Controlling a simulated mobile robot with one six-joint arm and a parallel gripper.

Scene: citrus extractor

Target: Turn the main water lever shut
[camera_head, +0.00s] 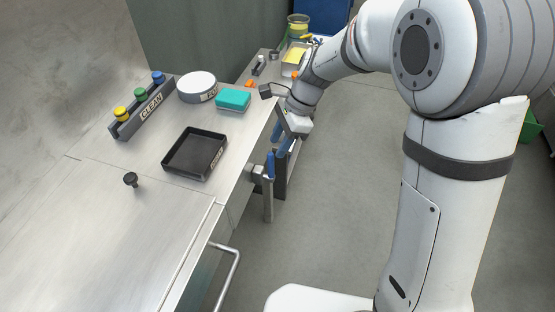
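A blue lever (270,165) stands upright on a grey valve body (257,174) at the bench's right edge, above a vertical grey pipe (268,205). I take it to be the main water lever. My gripper (279,143) is just above and to the right of it, pointing down. Its two blue fingers look spread, with a gap between them and nothing seen in it. The gripper looks apart from the lever, though the depth between them is hard to judge. A dark panel (281,175) shows behind the lever.
The steel bench (110,225) fills the left. It holds a black tray (195,152), a teal sponge (233,99), a round white-topped container (197,87), a "CLEAN" rack (146,108) and a black knob (130,179). A rail handle (234,266) juts out in front.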

